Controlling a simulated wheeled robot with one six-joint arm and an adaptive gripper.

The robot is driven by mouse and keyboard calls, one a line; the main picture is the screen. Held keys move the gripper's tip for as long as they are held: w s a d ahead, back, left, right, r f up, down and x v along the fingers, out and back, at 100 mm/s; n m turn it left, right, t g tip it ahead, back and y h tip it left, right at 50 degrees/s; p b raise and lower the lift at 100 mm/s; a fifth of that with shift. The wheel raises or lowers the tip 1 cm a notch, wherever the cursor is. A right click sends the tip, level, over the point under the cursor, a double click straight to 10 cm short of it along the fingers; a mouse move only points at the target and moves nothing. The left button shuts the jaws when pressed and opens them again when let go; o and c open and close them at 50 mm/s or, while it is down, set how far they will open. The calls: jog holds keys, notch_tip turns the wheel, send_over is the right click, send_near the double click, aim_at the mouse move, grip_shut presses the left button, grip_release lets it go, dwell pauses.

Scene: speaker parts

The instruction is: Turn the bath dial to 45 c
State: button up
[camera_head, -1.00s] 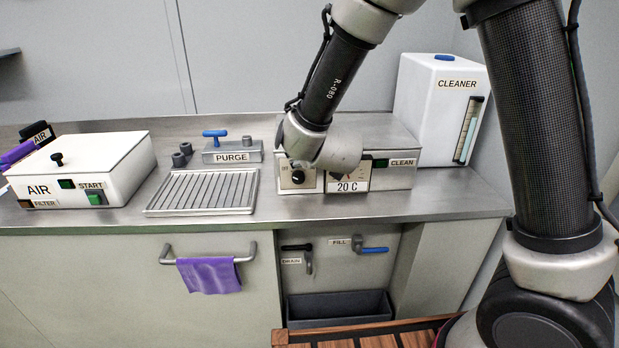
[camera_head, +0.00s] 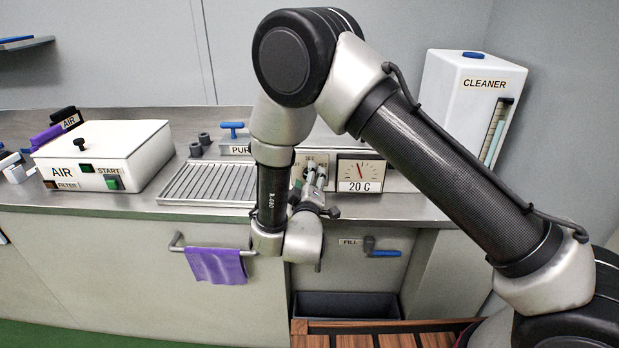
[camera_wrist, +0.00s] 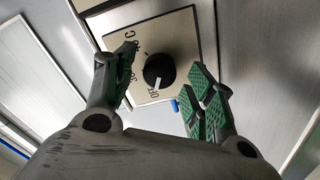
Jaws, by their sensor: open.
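The bath dial, a round black knob (camera_wrist: 160,70) on a cream plate (camera_wrist: 180,32), fills the middle of the wrist view. Its white mark lies by the OFF label; a "30" and a "C" also show. My gripper (camera_wrist: 164,62) is open, with one green-padded finger on each side of the knob. I cannot tell whether either touches it. In the head view my gripper (camera_head: 317,170) is in front of the dial plate (camera_head: 327,157) and hides most of it. The gauge (camera_head: 360,171) beside it reads 20 C, its red needle tilted left.
The ribbed drain tray (camera_head: 208,184) and PURGE block (camera_head: 237,149) are to the left. The white AIR box (camera_head: 105,152) stands farther left. A white CLEANER tank (camera_head: 462,105) stands at right. A purple cloth (camera_head: 215,265) hangs from the handle below.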

jog(key=shift+w, duration=0.7)
jog(key=c, duration=1.1)
jog(key=shift+o, duration=0.2)
